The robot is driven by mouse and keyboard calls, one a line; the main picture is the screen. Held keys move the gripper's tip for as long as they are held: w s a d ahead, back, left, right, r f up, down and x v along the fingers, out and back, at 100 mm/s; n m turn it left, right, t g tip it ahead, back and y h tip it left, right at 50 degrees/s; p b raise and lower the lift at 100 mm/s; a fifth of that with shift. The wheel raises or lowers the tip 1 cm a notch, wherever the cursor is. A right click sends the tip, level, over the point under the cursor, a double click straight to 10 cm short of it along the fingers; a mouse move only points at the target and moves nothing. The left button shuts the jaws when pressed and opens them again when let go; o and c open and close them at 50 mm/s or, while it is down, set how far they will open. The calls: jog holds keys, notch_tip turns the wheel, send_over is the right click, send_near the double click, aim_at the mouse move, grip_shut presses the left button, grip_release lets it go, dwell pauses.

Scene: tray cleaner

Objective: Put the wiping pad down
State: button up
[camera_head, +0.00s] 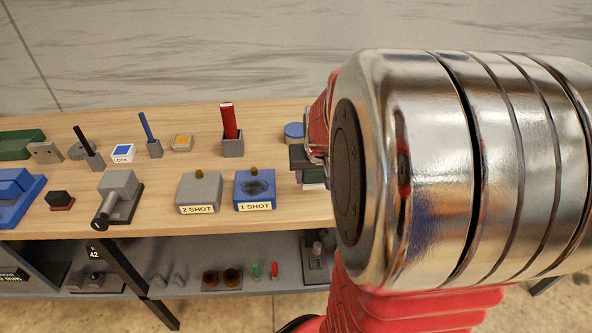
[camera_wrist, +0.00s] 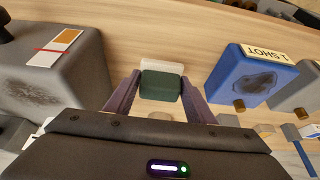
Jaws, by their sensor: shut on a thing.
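The wiping pad, a small dark green block with a pale layer at one side, shows in the wrist view (camera_wrist: 161,85) between the two fingers of my gripper (camera_wrist: 159,90). My gripper is shut on it. In the head view the pad (camera_head: 313,176) shows only partly at the left edge of my arm, over the right part of the wooden table (camera_head: 275,215). My arm hides much of the gripper there. I cannot tell whether the pad touches the tabletop.
The blue "1 SHOT" block (camera_head: 255,188), with a dark stain on top, and the grey "2 SHOT" block (camera_head: 200,191) stand left of my gripper. A large stained grey box (camera_wrist: 50,78) is on the other side in the wrist view. A blue round thing (camera_head: 294,131) stands behind.

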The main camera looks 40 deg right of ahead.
aim_at(314, 184)
jog(key=shift+f, duration=1.85)
jog(key=shift+s+a+f, duration=0.1)
jog(key=shift+s+f, duration=0.05)
jog(key=shift+f, duration=0.25)
jog(key=o, duration=1.3)
jog(key=shift+s+f, duration=0.1)
jog(key=shift+r, duration=0.4)
jog(key=v, duration=1.2)
jog(key=shift+w+r, duration=0.1)
jog(key=shift+w, duration=0.15)
